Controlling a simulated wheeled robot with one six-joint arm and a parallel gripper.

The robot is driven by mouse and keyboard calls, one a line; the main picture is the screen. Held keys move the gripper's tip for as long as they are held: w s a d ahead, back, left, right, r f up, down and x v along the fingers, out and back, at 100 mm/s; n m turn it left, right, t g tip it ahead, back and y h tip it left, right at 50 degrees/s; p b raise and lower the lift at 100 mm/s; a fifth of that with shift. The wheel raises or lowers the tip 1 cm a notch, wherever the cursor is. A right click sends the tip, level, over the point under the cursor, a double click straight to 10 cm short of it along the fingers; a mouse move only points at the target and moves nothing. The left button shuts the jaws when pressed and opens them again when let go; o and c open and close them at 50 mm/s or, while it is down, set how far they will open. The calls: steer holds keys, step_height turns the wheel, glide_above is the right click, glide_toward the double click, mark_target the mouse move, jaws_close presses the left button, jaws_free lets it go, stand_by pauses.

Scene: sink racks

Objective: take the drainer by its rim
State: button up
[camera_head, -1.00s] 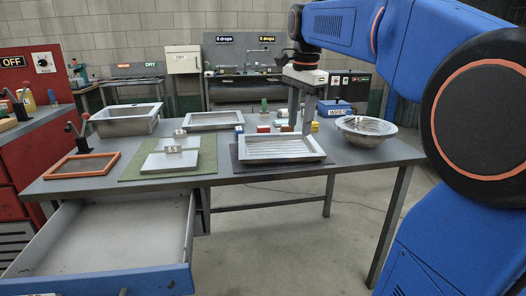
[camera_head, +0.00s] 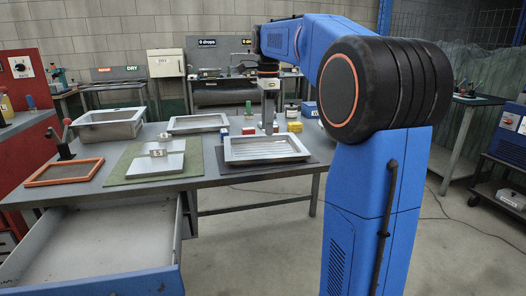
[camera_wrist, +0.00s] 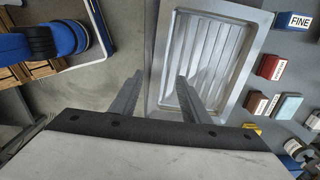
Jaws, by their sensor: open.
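The drainer is a shallow metal tray (camera_head: 264,150) with a ribbed floor, lying flat on a dark mat on the table. In the wrist view the drainer (camera_wrist: 222,60) fills the centre right, and its near end is partly hidden by my gripper. My gripper (camera_head: 268,128) shows at the far side of the drainer in the head view, pointing down. In the wrist view my gripper (camera_wrist: 160,77) is open and empty. One finger appears outside the left rim and the other over the tray floor; the height above the rim is unclear.
Small coloured blocks (camera_wrist: 270,67) lie beside the drainer. Left of it are a silver plate (camera_head: 157,160) on a green mat, another metal tray (camera_head: 197,123), a deep basin (camera_head: 109,124) and an orange-framed screen (camera_head: 64,171). An open drawer (camera_head: 95,245) juts out in front.

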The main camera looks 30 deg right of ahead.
glide_above(269, 156)
steer(key=f, duration=0.5)
steer(key=shift+w+a, duration=0.15)
steer(key=shift+a, duration=0.1)
steer(key=shift+s+d+f, duration=0.1)
steer(key=shift+s+f, duration=0.05)
steer(key=shift+f, duration=1.2)
steer(key=shift+s+f, duration=0.15)
steer(key=shift+f, duration=1.15)
jaws_close()
